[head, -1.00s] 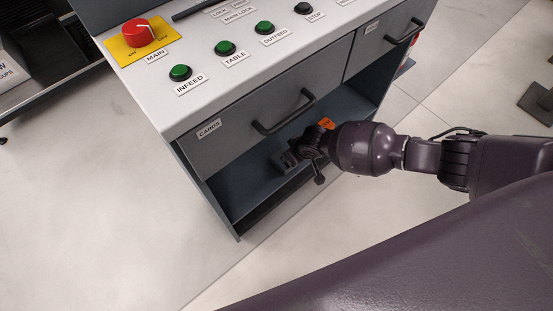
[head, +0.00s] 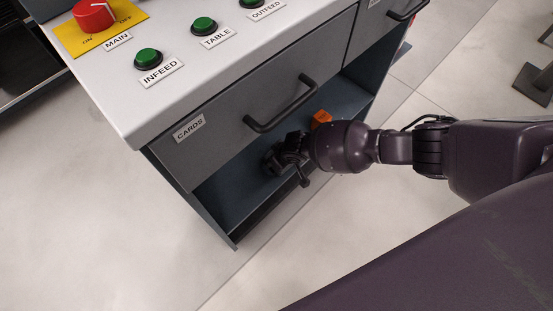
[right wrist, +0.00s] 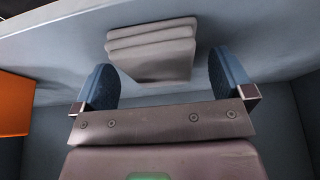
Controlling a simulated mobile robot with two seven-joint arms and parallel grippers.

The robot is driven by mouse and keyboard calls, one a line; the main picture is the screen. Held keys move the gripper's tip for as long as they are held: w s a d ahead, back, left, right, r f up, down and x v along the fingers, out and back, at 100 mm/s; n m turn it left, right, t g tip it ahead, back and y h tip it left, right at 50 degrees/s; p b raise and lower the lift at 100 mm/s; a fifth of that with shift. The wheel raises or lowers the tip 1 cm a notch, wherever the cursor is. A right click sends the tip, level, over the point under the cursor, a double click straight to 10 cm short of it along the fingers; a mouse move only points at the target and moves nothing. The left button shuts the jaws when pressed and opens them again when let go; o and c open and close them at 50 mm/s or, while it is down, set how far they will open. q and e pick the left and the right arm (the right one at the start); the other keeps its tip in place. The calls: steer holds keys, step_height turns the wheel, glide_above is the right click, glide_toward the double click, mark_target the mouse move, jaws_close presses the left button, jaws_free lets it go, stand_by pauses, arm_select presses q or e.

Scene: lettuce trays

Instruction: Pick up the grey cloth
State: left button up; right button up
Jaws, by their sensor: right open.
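The grey cloth (right wrist: 155,52) is a folded stack with several layers, lying on the shelf surface in the right wrist view. It is not visible in the head view. My right gripper (right wrist: 165,80) is open, with one blue-padded finger on each side of the near part of the cloth and gaps showing between. In the head view my right gripper (head: 278,158) reaches into the open shelf under the drawer, its fingertips dark and hard to make out. My left gripper is not in view.
The shelf (head: 225,198) sits below the drawer marked CARDS (head: 240,110) with its handle (head: 282,105). An orange block (head: 321,118) lies on the shelf, also at the left in the right wrist view (right wrist: 15,104). The worktop (head: 130,105) carries buttons.

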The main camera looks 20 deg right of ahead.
steer(key=shift+w, duration=0.15)
steer(key=shift+f, duration=0.2)
steer(key=shift+c, duration=0.2)
steer(key=c, duration=1)
